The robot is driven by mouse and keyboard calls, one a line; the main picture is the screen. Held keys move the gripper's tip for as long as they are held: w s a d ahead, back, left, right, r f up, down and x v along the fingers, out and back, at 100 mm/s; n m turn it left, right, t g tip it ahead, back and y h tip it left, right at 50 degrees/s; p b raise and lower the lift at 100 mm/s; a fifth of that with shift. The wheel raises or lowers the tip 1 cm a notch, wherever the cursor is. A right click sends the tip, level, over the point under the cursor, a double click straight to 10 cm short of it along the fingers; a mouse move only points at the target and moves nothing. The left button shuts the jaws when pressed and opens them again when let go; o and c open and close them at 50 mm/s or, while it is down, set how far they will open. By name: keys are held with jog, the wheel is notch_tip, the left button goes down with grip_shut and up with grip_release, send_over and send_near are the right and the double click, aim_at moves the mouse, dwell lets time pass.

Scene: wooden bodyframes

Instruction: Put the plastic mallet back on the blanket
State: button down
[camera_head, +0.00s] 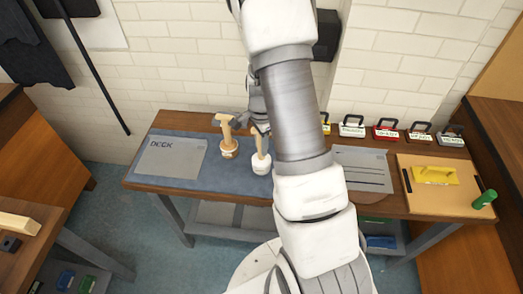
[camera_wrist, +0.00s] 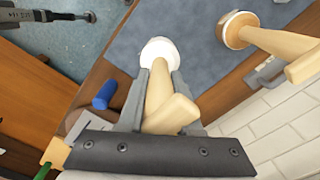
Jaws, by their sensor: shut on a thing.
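The plastic mallet, with a white head (camera_head: 261,163) and pale wooden handle, is upright with its head down. In the wrist view its white head (camera_wrist: 160,50) points away from me and its handle (camera_wrist: 158,92) lies between my fingers. My gripper (camera_wrist: 160,82) is shut on that handle; in the head view it is partly hidden behind my arm. The blue-grey blanket (camera_head: 215,178) covers the left part of the table, and the mallet's head appears over it. I cannot tell whether the head touches the cloth.
A second mallet (camera_head: 228,137) with a brown, white-rimmed head stands on the blanket to the left. A grey DECK panel (camera_head: 170,157) lies further left. Labelled cases (camera_head: 386,131), a grey panel (camera_head: 362,168), a yellow float (camera_head: 435,176) and a green cylinder (camera_head: 484,199) are to the right.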

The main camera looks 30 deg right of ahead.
jog(key=shift+f, duration=1.75)
jog(key=shift+f, duration=0.2)
jog(key=c, duration=0.6)
grip_release()
jog(key=shift+r, duration=0.1)
